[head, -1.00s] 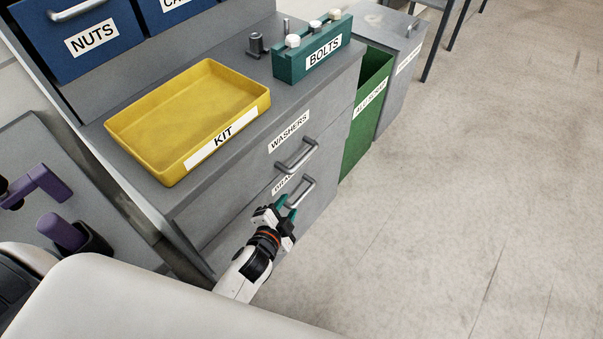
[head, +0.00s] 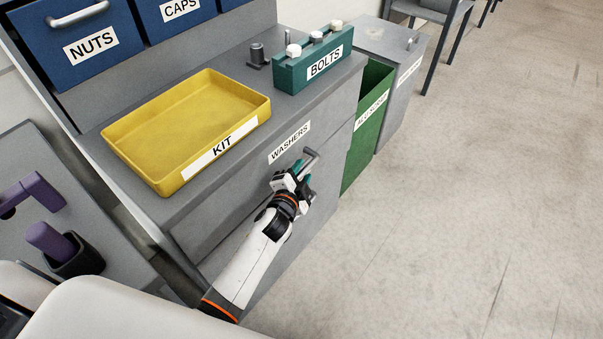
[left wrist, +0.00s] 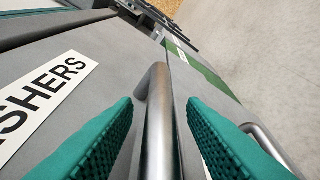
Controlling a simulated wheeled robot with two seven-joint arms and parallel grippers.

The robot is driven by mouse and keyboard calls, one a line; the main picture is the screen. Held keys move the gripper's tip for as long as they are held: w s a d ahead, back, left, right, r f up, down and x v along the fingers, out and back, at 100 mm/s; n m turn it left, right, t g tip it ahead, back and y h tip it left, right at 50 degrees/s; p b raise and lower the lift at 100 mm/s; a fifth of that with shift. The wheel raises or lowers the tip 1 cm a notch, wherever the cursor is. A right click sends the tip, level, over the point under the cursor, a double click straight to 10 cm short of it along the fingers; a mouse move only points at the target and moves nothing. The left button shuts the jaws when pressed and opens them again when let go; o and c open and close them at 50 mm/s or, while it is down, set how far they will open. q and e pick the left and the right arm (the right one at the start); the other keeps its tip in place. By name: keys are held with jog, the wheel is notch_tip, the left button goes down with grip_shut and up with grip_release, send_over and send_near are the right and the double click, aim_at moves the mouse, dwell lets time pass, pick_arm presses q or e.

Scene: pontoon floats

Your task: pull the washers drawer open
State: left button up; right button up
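The washers drawer (head: 225,205) is the upper drawer in the front of the grey cabinet, flush and shut, with a white WASHERS label (head: 289,142). Its metal bar handle (head: 311,157) is partly hidden by my left gripper (head: 299,172) in the head view. In the left wrist view the handle (left wrist: 159,130) runs between the two teal fingers, with a gap on each side. My left gripper is open around the handle. The label also shows at the left of the left wrist view (left wrist: 42,103). My right gripper is not in view.
A yellow KIT tray (head: 187,125) and a green BOLTS block (head: 314,62) stand on the cabinet top. A lower handle (left wrist: 268,143) shows below the washers handle. A green bin (head: 367,125) stands beside the cabinet. The floor (head: 460,200) to the right is clear.

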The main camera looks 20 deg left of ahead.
pick_arm(q)
jog(key=shift+w, duration=0.15)
jog(key=shift+c, duration=0.4)
grip_shut()
jog(key=shift+d, duration=0.1)
